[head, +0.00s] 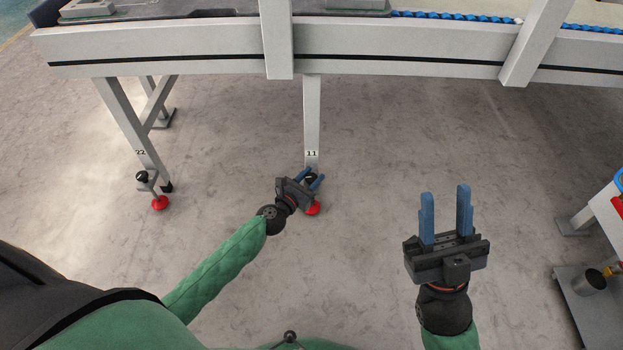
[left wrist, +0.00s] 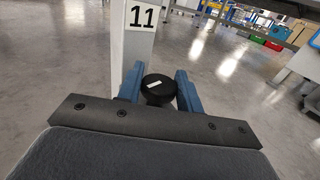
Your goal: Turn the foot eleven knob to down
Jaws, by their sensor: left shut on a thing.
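The foot eleven knob (left wrist: 158,90) is a round black knob with a white mark on top, seen in the left wrist view just in front of the post labelled 11 (left wrist: 140,45). In the head view the same post (head: 311,120) stands under the conveyor, with a red foot part (head: 313,209) low beside it. My left gripper (head: 315,180) is at this post, its blue fingers on both sides of the knob and shut on it. The white mark lies slanted. My right gripper (head: 445,210) is open and empty, above the floor to the right.
The conveyor frame (head: 180,48) runs across the top. Another leg labelled 22 (head: 140,152) with a black knob (head: 142,176) and red foot part (head: 160,203) stands at the left. Floor between is clear.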

